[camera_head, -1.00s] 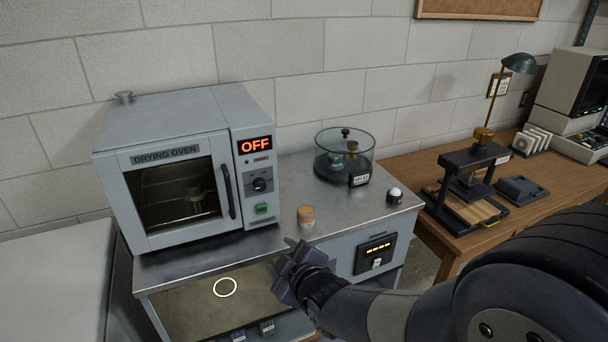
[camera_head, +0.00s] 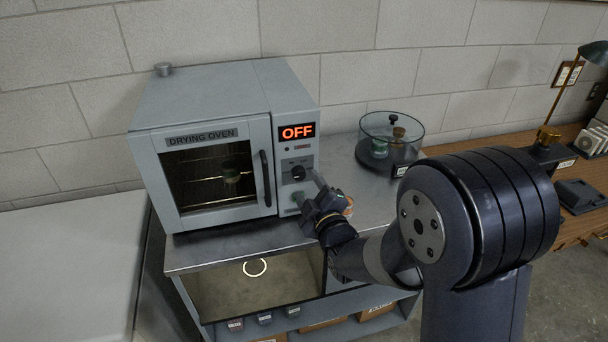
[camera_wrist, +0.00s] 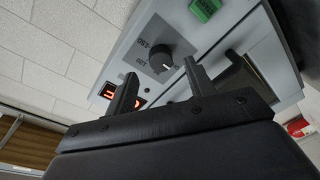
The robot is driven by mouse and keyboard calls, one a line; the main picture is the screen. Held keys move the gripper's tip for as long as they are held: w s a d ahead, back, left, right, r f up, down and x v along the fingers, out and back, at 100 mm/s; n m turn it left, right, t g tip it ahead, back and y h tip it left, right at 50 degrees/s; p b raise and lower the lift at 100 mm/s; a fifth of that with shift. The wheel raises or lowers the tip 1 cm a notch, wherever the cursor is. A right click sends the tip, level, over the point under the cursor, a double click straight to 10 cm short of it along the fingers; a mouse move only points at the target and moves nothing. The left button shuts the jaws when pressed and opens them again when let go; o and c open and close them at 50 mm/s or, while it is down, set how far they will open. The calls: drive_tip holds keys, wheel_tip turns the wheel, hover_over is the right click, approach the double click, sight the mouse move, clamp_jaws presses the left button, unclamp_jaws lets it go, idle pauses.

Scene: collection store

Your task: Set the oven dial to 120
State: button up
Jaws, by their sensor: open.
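The drying oven (camera_head: 215,150) stands on the metal bench, its door shut. Its display (camera_head: 297,131) reads OFF in red. The black dial (camera_head: 298,173) is on the panel below the display; in the wrist view the dial (camera_wrist: 160,58) shows a light pointer mark and printed numbers too small to read surely. My gripper (camera_head: 312,192) is just in front of the lower panel. In the wrist view my gripper (camera_wrist: 160,82) has its two fingers apart, with the dial beyond and between them, apparently not touched. The green button (camera_wrist: 204,9) is at the top; my gripper mostly hides it in the head view.
A glass desiccator (camera_head: 388,142) stands right of the oven on the bench. An orange-topped jar is mostly hidden behind my gripper. An open lit compartment (camera_head: 225,296) lies below the bench top. A wooden desk with a lamp is at the right.

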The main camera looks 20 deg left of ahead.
sight(301, 177)
drive_tip(key=shift+p+x, duration=0.45)
drive_tip(key=shift+x, duration=1.5)
drive_tip(key=c, duration=1)
drive_tip(key=shift+o, duration=0.2)
